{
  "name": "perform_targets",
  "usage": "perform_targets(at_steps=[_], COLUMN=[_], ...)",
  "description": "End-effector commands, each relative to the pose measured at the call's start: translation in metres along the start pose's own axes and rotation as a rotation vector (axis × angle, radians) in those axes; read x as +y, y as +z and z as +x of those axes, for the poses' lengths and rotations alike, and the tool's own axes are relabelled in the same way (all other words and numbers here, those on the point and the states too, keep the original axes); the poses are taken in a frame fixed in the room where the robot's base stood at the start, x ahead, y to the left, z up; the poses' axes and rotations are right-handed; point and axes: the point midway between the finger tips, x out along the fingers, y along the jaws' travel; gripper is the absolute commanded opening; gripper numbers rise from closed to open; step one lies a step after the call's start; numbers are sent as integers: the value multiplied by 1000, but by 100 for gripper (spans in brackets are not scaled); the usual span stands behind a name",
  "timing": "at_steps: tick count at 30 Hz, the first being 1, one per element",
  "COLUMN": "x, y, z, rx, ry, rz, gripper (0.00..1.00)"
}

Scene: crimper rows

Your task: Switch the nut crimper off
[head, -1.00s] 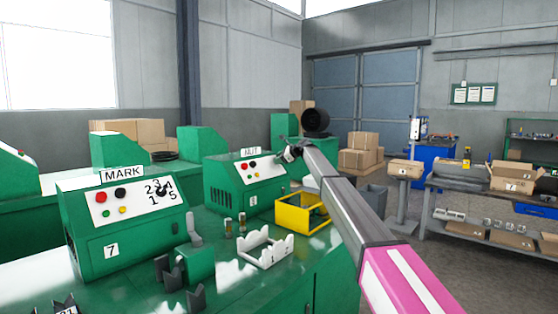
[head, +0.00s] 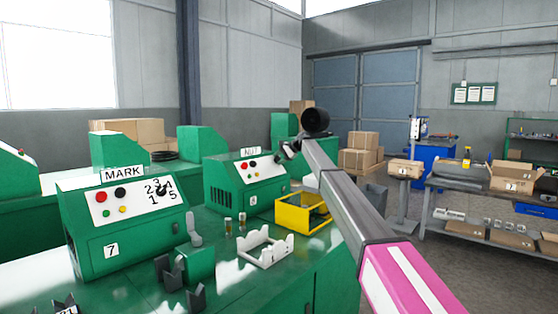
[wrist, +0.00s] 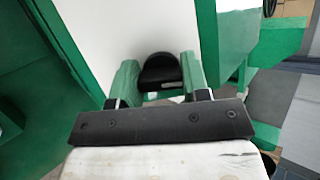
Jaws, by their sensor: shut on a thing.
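The nut crimper (head: 228,190) is a green machine with a NUT sign (head: 250,152) on top and a number 8 plate on its front. Its white panel (head: 255,170) carries red and black buttons and small coloured lamps. My gripper (head: 283,151) is at the right end of this panel. In the wrist view, my gripper (wrist: 157,82) has its two fingers on either side of a black rounded knob (wrist: 158,69) on a white surface, and is shut on it. The knob's pointer and marks cannot be made out. In the head view the gripper hides the knob.
The MARK crimper (head: 110,225), numbered 7, stands at the left with a numbered dial. A yellow bin (head: 290,217), a white cradle (head: 262,250) and two small cylinders stand on the green bench in front. Cardboard boxes and a grey workbench are at the right.

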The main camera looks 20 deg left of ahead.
Motion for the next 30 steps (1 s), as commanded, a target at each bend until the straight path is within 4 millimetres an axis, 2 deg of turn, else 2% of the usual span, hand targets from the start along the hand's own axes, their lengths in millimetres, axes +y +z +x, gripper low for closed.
perform_targets(at_steps=[9, 23, 24, 26, 27, 30], x=[1, 1, 1, 1, 1, 1], y=[0, 0, 0, 0, 0, 0], z=[0, 0, 0, 0, 0, 0], rx=[1, 1, 1, 1, 1, 1], ry=[35, 39, 39, 39, 39, 38], rz=[-91, -104, -103, -103, -103, -102], gripper=[19, 19, 46, 65, 68, 68])
